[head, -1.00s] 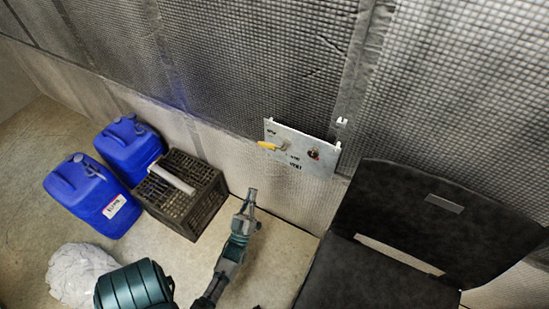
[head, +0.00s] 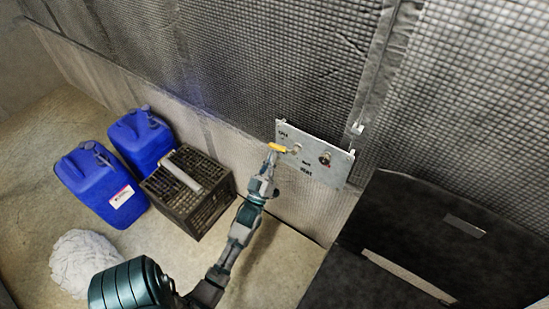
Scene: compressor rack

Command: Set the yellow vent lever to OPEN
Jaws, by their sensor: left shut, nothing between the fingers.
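The yellow vent lever (head: 278,148) is on the left part of a pale panel (head: 316,156) fixed to the quilted wall. It points left from its pivot. My right gripper is not in view.
Two blue jerrycans (head: 101,188) and a dark crate (head: 189,206) stand on the floor to the left. A crumpled pale bag (head: 82,262) lies in front of them. A black chair-like object (head: 440,240) fills the lower right.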

